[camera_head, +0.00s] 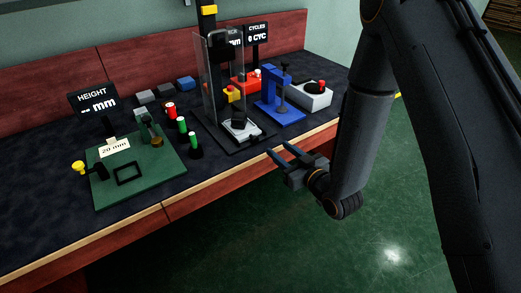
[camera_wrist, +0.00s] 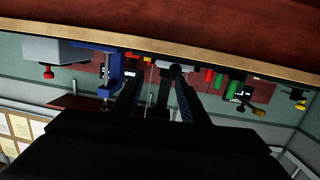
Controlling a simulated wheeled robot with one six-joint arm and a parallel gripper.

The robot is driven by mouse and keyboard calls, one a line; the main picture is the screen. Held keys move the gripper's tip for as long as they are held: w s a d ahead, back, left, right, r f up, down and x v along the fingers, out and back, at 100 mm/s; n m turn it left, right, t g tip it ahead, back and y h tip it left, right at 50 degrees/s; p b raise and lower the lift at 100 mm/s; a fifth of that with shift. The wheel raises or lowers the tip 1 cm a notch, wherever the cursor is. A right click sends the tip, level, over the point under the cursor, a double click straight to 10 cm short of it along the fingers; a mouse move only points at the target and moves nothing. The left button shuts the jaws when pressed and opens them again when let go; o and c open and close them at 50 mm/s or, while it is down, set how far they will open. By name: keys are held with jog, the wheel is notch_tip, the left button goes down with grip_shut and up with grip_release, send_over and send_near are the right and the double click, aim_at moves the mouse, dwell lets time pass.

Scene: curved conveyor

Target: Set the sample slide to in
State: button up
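The sample slide (camera_head: 243,131) appears to be the light grey plate at the foot of the clear-shielded press, with a dark block on it. A small black knob (camera_head: 256,133) sits at its front, towards the bench edge. How far the slide is in or out is hard to tell. My gripper (camera_head: 279,150) is in front of the bench edge, to the right of the knob, apart from it and empty. Its two fingers are spread. In the wrist view, the fingers (camera_wrist: 157,98) point at the bench, and a dark round knob (camera_wrist: 176,71) shows between them.
A blue clamp stand (camera_head: 280,108) and a grey box with a red button (camera_head: 313,96) stand right of the press. Green and red cylinders (camera_head: 194,147) stand left of it, then a green height board (camera_head: 137,168). The floor before the bench is clear.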

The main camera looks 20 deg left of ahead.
aim_at(256, 140)
jog(key=shift+w+a+f+n+y, duration=0.15)
jog(key=shift+w+a+y, duration=0.3)
jog(key=shift+a, duration=0.85)
jog(key=shift+w+a+f+n+y, duration=0.15)
jog(key=shift+w+a, duration=0.4)
jog(key=shift+a, duration=0.75)
jog(key=shift+w+a+f+y, duration=0.15)
jog(key=shift+w+a+y, duration=0.3)
jog(key=shift+a, duration=0.85)
grip_shut()
